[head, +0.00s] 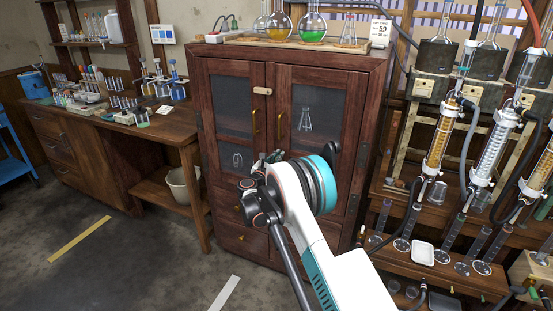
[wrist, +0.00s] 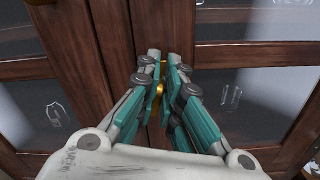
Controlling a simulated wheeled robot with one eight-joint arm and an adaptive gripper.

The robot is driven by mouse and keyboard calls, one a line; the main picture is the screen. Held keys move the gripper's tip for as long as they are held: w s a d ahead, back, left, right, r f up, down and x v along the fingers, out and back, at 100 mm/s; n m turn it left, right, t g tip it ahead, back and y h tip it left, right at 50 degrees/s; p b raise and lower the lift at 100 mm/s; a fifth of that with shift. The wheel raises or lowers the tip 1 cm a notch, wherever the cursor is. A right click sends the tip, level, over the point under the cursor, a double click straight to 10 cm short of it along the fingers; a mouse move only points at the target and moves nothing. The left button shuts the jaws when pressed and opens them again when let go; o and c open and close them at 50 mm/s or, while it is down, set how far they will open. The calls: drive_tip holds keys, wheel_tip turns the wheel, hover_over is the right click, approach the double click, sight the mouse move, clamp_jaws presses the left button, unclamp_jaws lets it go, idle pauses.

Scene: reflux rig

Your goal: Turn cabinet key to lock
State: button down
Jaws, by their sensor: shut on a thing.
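The dark wooden cabinet (head: 227,163) stands upright in the middle of the head view, its two glass-paned doors closed against each other. My gripper (wrist: 162,62) reaches the seam between the doors, below their brass handles. Its fingers are shut on a small brass piece, which looks like the cabinet key (wrist: 158,90); only a strip of it shows between the fingers. The keyhole and the key's turn angle are hidden. In the head view my gripper (head: 272,157) is mostly hidden behind my wrist.
Brass handles (head: 253,122) and a wooden latch (head: 262,91) are above my gripper. Flasks (head: 312,27) stand on the cabinet top. The glass column rig (head: 490,150) is close on the right. A bench (head: 150,130) with tube racks stands left. Floor at front left is clear.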

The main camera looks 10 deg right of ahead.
drive_tip(key=shift+s+d+f+m, duration=0.15)
drive_tip(key=shift+f+m, duration=0.15)
drive_tip(key=shift+m, duration=2.1)
drive_tip(key=shift+s+d+f+m, duration=0.1)
drive_tip(key=shift+d+f+m, duration=0.15)
drive_tip(key=shift+m, duration=2.15)
drive_tip(key=shift+s+d+f+m, duration=0.15)
drive_tip(key=shift+f+m, duration=0.15)
drive_tip(key=shift+m, duration=2.1)
drive_tip(key=c, duration=1.7)
unclamp_jaws()
drive_tip(key=v, duration=1.2)
